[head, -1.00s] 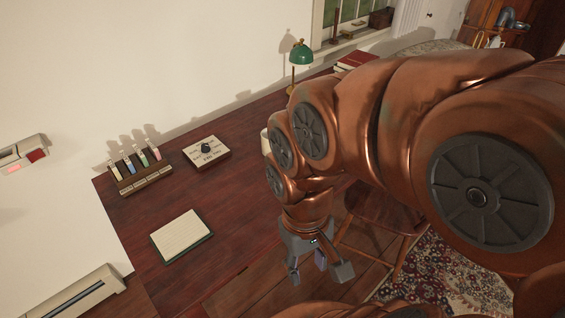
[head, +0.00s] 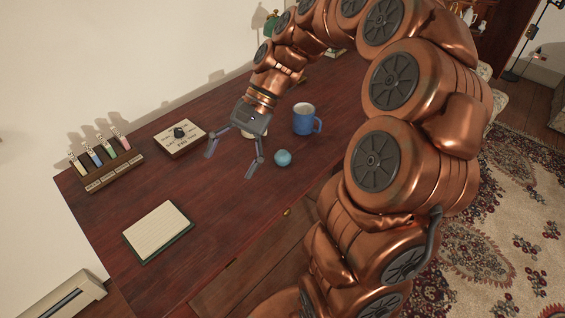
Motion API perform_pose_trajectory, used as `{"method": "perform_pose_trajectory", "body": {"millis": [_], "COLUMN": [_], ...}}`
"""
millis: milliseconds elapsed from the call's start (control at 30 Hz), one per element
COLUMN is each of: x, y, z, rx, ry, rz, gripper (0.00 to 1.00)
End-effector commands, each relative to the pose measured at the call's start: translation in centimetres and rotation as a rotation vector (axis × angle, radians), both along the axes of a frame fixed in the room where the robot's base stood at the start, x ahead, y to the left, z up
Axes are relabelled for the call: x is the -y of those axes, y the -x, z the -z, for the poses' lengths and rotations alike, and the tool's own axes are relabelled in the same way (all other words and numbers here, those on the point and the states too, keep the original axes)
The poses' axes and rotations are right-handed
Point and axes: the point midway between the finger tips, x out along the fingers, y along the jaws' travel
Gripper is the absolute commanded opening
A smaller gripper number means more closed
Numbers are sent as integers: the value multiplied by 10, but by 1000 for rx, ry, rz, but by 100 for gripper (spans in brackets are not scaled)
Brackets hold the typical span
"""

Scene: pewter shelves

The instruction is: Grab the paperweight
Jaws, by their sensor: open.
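A small round blue ball (head: 283,158), which looks like the paperweight, rests on the dark red-brown desk (head: 230,220), near its front edge. My gripper (head: 231,160) is open and empty over the desk, its fingers spread and pointing down and toward the viewer. The ball is just right of the right finger, apart from it and outside the jaws. The exact height of the gripper above the desk is hard to tell.
A blue mug (head: 304,119) stands behind the ball. A pale object, partly hidden, is behind the gripper. A boxed black knob (head: 180,138), a rack of coloured vials (head: 108,166) and a notepad (head: 158,231) lie to the left. The desk's front middle is clear.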

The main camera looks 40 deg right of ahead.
Motion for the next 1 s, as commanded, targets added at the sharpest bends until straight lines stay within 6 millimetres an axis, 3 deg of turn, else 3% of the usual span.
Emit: {"method": "perform_pose_trajectory", "body": {"millis": [200, 467, 700, 833, 1000], "x": [59, 154, 239, 266, 278], "y": [-49, -81, -80, -75, -72], "z": [34, 86, 139, 156, 165], "rx": [-111, -252, -368, -403, -422], "ry": [-148, -316, -434, -468, -487], "rz": [259, 580, 836, 919, 960], "gripper": [84, 84, 84, 84, 84]}}
